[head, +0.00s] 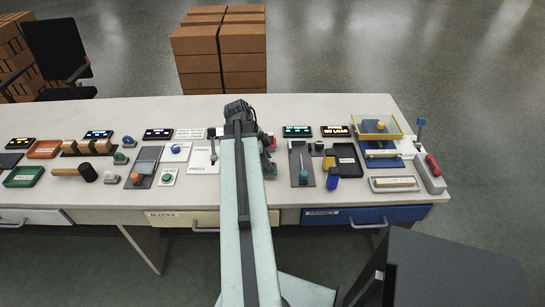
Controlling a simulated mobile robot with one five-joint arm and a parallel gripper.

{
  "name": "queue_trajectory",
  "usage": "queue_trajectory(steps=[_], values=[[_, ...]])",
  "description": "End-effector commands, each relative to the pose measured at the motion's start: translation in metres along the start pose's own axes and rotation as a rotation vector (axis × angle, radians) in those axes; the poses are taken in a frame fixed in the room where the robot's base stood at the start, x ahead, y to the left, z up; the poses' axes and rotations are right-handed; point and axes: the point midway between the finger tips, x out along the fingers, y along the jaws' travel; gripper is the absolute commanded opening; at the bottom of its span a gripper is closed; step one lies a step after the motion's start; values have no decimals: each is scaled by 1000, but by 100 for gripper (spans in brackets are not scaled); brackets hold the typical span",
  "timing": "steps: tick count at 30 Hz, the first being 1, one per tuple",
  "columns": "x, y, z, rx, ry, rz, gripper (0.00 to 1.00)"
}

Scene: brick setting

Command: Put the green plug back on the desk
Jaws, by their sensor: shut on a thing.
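My arm reaches from the bottom of the head view over the desk (232,195). My gripper (265,146) is at the arm's far end, low over the middle of the desk, and mostly hidden behind my own wrist. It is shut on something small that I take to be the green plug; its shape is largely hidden. Red and dark parts show close beside the gripper. I cannot tell whether the held thing touches the desk.
A dark panel with a teal knob (304,176) is right of my arm; a white plate with a lever (204,157) is left. Two lit displays (297,131) stand behind. Drawers line the front.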

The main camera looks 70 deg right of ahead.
Motion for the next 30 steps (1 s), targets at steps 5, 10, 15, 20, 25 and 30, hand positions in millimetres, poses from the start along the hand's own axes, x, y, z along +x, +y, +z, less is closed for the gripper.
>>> queue_trajectory(steps=[5,10,15,20,25,30], values=[[3,0,1,1,0,1,24],[2,0,0,2,0,1,43],[2,0,0,2,0,1,43],[-4,0,-3,2,0,1,43],[-29,0,-5,1,0,1,43],[-69,-1,-6,1,0,1,43]])
